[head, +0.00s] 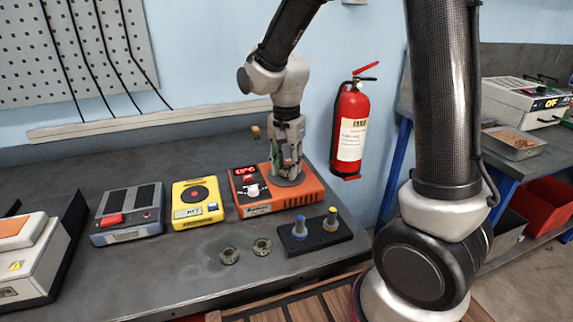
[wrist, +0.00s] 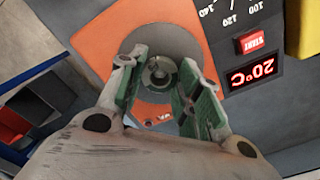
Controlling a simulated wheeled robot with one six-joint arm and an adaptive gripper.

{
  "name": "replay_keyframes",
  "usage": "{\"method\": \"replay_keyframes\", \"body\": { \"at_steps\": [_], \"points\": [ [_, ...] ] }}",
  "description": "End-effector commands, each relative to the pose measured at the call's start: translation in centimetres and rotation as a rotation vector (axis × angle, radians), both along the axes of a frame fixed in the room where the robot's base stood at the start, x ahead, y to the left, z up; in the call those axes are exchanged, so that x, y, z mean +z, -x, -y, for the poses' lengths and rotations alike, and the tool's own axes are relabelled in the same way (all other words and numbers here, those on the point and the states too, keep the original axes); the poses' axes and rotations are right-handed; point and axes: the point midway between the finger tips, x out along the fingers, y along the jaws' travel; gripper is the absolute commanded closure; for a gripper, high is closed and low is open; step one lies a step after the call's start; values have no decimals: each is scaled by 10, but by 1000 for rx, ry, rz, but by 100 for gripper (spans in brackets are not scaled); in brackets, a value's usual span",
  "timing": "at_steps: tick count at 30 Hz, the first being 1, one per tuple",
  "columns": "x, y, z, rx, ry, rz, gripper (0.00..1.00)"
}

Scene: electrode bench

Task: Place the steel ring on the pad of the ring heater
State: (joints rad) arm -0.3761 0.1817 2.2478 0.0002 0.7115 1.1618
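The orange ring heater (head: 305,197) stands on the bench, with a red 20°C display in the wrist view (wrist: 253,74). Its round grey pad (wrist: 128,48) lies under my gripper (head: 288,178). My gripper, also in the wrist view (wrist: 164,56), points down close over the pad with its green-lined fingers apart. A grey ring shape, likely the steel ring (wrist: 160,73), shows between the fingers, over or on the pad; contact with pad or fingers is unclear. In the head view the fingers hide it.
Two dark rings (head: 229,256) (head: 262,246) lie on the bench in front. A black stand (head: 316,241) with blue and yellow posts is to their right. A yellow device (head: 197,203) and a grey device (head: 128,213) stand left of the heater. A fire extinguisher (head: 350,130) hangs behind.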

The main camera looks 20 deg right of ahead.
Motion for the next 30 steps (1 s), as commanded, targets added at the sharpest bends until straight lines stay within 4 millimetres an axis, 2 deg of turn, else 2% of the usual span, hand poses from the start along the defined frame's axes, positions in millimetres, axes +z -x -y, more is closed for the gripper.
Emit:
{"method": "replay_keyframes", "body": {
  "at_steps": [1,3,4,13,16,20,30],
  "points": [
    [0,0,0,0,1,-1,59],
    [0,0,0,0,0,0,46],
    [0,0,0,0,0,0,44],
    [1,0,0,0,0,0,44],
    [7,-1,0,0,-1,3,44],
    [29,-1,0,0,-2,5,44],
    [102,0,0,0,-1,3,44]
  ]
}}
